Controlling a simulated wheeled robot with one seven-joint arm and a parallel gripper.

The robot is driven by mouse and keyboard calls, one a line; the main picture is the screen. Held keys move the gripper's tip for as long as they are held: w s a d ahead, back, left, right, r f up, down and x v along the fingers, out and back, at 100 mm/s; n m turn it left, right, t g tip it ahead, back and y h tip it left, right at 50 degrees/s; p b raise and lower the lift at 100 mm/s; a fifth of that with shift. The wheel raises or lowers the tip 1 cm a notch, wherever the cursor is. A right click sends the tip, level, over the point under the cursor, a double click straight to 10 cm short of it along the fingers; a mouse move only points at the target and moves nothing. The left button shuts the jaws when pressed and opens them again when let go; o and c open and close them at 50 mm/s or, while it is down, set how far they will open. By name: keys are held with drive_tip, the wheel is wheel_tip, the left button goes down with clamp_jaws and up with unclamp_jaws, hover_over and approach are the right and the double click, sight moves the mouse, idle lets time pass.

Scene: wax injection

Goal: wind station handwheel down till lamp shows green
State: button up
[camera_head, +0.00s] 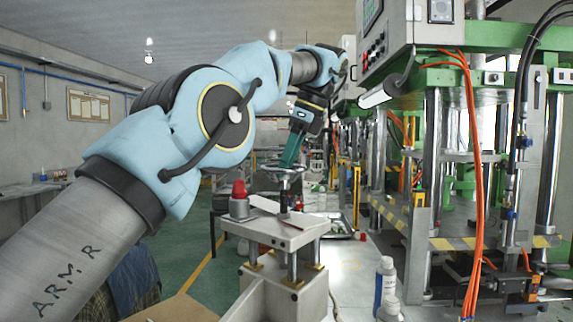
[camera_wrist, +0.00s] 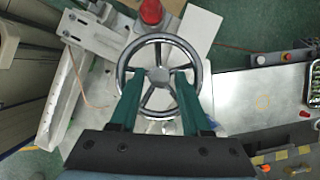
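The station handwheel (camera_wrist: 160,38) is a metal ring with spokes and a hub, seen from above in the wrist view. In the head view the handwheel (camera_head: 283,169) sits on a post over the pale station block (camera_head: 270,230). A red dome, apparently the lamp (camera_wrist: 152,12), is beside the wheel; in the head view the lamp (camera_head: 239,190) also shows red. My gripper (camera_wrist: 158,72) has two teal fingers spread apart over the wheel, either side of the hub. In the head view my gripper (camera_head: 289,160) points down at the wheel. Whether the fingers touch the spokes I cannot tell.
A green-framed press (camera_head: 440,150) with orange hoses stands on the right. A flat plate (camera_head: 263,204) lies on the station top near the wheel. Green floor is open at the left.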

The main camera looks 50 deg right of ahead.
drive_tip(key=shift+o, duration=0.9)
